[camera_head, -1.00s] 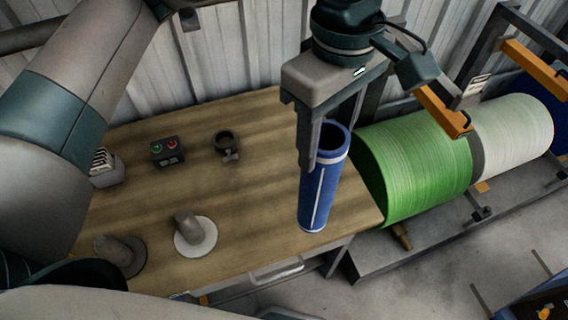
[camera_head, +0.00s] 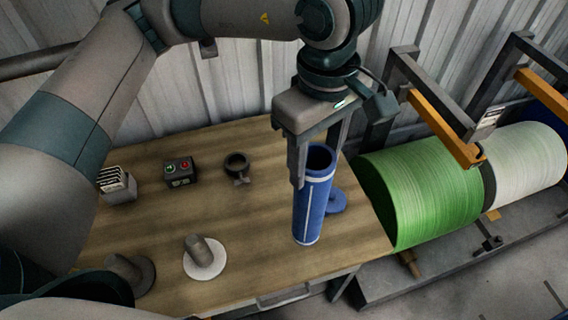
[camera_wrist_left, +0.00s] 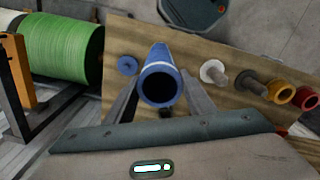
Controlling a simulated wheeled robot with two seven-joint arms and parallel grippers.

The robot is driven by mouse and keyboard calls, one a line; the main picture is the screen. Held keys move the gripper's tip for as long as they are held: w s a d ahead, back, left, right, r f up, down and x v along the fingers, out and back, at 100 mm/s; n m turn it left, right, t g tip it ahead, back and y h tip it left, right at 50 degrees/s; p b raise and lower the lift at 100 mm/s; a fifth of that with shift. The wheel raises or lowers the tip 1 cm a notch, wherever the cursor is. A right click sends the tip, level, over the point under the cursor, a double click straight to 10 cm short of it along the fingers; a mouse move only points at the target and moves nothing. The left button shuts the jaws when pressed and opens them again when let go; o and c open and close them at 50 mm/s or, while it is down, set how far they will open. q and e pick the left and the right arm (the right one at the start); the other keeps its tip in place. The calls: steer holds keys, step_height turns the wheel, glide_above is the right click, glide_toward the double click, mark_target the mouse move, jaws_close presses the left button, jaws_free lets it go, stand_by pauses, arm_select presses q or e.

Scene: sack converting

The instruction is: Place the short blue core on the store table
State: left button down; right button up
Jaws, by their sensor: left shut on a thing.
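A blue core (camera_head: 313,205), a tube with a pale lengthwise stripe and a pale band near its top, stands about upright over the right part of the wooden table (camera_head: 260,220). My left gripper (camera_head: 318,160) is shut on its upper end from above. In the left wrist view the core's open end (camera_wrist_left: 160,84) is between the fingers. I cannot tell whether its lower end touches the table. A blue disc (camera_head: 336,202) lies just right of the core, partly hidden by it; it also shows in the left wrist view (camera_wrist_left: 127,65). My right gripper is not in view.
A white disc with a peg (camera_head: 204,257) and a dark one (camera_head: 130,272) are at the table's front left. A button box (camera_head: 180,171), a dark ring-shaped holder (camera_head: 238,167) and a card rack (camera_head: 117,184) are behind. A green roll (camera_head: 425,195) stands right of the table.

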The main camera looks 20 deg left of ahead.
arm_select(q)
steer(key=w+a+f+p, duration=0.3)
steer(key=a+f, duration=0.1)
steer(key=a, duration=0.3)
steer(key=shift+w+f, duration=0.4)
step_height(320, 180, down, 4)
steer(key=shift+p, duration=1.25)
